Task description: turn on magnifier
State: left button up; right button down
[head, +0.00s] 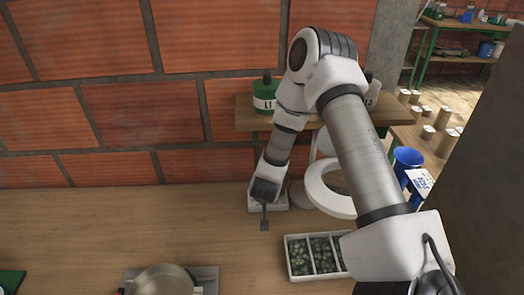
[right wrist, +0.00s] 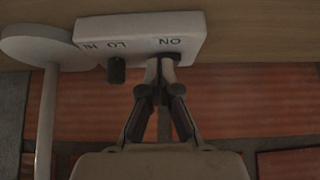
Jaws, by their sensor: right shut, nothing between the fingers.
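The magnifier's white ring head (head: 332,190) stands on the wooden table in the head view, partly hidden behind my right arm. Its white switch box (right wrist: 140,37) appears upside down in the right wrist view, marked ON, LO and HI. A dark knob (right wrist: 116,70) sticks out of the box near LO. My right gripper (right wrist: 161,68) is shut and empty, its tips at the box near ON, beside the knob and apart from it. Whether the tips touch the box I cannot tell. In the head view my right gripper (head: 267,190) covers most of the box. My left gripper is out of view.
A white divided tray (head: 289,261) of dark green pieces sits in front of the magnifier. A pan (head: 162,281) on a grey plate lies at the front left. A wooden shelf (head: 246,123) with a green container (head: 267,94) is behind my arm. The table's left middle is clear.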

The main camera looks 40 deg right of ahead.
jog(key=b, duration=0.1)
jog(key=f+b, duration=0.1)
jog(key=f+t+h+b, duration=0.1)
jog(key=shift+s+a, duration=0.25)
jog(key=shift+r+p, duration=0.4)
jog(key=shift+r, duration=0.05)
jog(key=shift+w+d+r+p, duration=0.1)
jog(key=shift+r+p, duration=0.2)
jog(key=shift+p, duration=0.1)
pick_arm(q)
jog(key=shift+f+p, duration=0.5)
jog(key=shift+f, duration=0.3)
pick_arm(e)
jog(key=shift+r, duration=0.55)
